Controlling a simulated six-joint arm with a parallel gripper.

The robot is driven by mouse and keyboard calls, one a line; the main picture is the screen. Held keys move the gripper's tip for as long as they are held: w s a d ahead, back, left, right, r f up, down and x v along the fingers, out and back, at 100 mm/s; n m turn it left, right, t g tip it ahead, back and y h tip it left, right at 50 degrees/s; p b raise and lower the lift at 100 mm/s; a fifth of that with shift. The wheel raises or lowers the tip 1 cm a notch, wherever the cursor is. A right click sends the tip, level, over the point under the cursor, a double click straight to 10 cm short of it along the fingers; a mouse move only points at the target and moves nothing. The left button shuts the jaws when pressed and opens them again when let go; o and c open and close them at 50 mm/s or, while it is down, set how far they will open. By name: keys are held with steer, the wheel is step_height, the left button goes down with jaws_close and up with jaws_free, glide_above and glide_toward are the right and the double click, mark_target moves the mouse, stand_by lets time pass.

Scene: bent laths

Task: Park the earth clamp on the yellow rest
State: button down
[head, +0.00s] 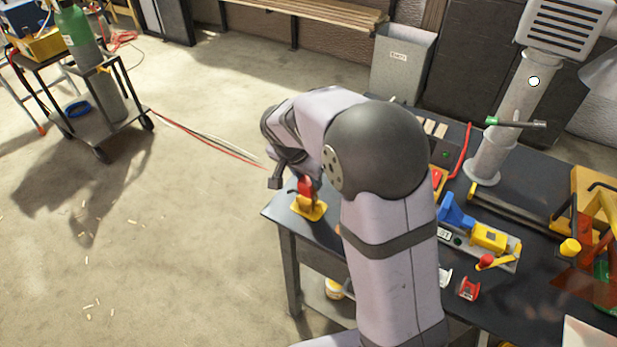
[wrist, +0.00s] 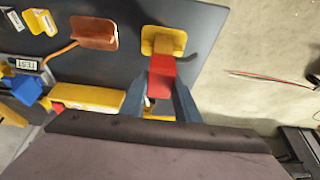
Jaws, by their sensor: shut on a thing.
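The earth clamp (head: 305,187) is red and is held upright over the yellow rest (head: 313,211) at the table's left corner. In the wrist view my gripper (wrist: 168,90) is shut on the red clamp (wrist: 162,76), one dark finger on either side. The yellow rest (wrist: 150,47) lies just past the clamp's far end. The clamp overlaps the rest in both views, and I cannot tell whether its weight is on it. In the head view my arm hides part of the gripper.
A copper-coloured plate (wrist: 95,32) lies left of the rest. A grey post (head: 500,145) and a blue and yellow vise-like fixture (head: 488,238) stand farther right on the dark table (head: 545,238). Open floor lies beyond the table's left edge.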

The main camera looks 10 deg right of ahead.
steer(key=c, duration=1.3)
jaws_free()
steer(key=b+v, duration=0.1)
steer(key=v, duration=0.6)
steer(key=shift+r, duration=0.2)
steer(key=shift+s, duration=0.1)
steer(key=s+d+f+n+g+y, duration=0.1)
steer(key=s+f+n, duration=0.2)
steer(key=s, duration=0.4)
steer(key=s+f+n+g+y+p, duration=0.1)
steer(key=s+f+n, duration=0.2)
steer(key=s, duration=0.4)
steer(key=s+d+f+n+g+y, duration=0.1)
steer(key=s+f+n, duration=0.2)
steer(key=s, duration=0.5)
steer(key=shift+s+d+f+p, duration=0.1)
steer(key=shift+d+f+p, duration=0.15)
steer(key=shift+d+p, duration=0.05)
